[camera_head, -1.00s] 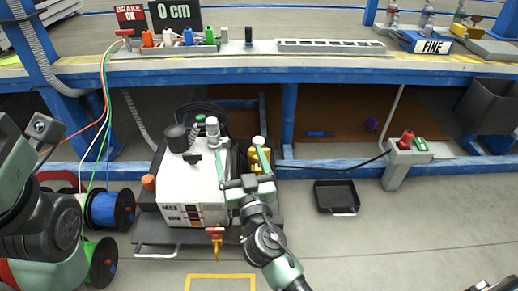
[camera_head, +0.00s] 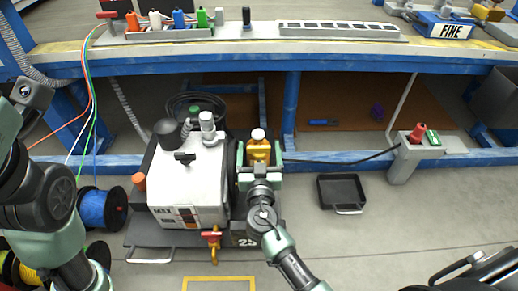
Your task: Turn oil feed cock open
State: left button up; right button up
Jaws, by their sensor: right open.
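A white pump-like machine (camera_head: 187,188) stands on the floor below the bench. At its right side is a yellow fitting with a white cap (camera_head: 258,146). My right gripper (camera_head: 259,164) is open, with one finger on each side of the fitting's lower part; I cannot tell whether they touch it. A black T-shaped handle (camera_head: 184,158) sits on the machine's top, and a red-and-yellow valve (camera_head: 212,238) hangs at its front. No label shows which part is the oil feed cock. My left arm is at the left edge; its gripper fingers are not in view.
The blue-framed bench (camera_head: 240,68) spans the back, with its leg (camera_head: 290,110) behind the fitting. A black tray (camera_head: 342,192) and a grey post with red and green parts (camera_head: 408,155) stand to the right. Cable reels (camera_head: 103,208) are at left. The right floor is mostly clear.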

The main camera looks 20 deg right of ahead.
jog(key=shift+w, duration=0.2)
jog(key=c, duration=1.4)
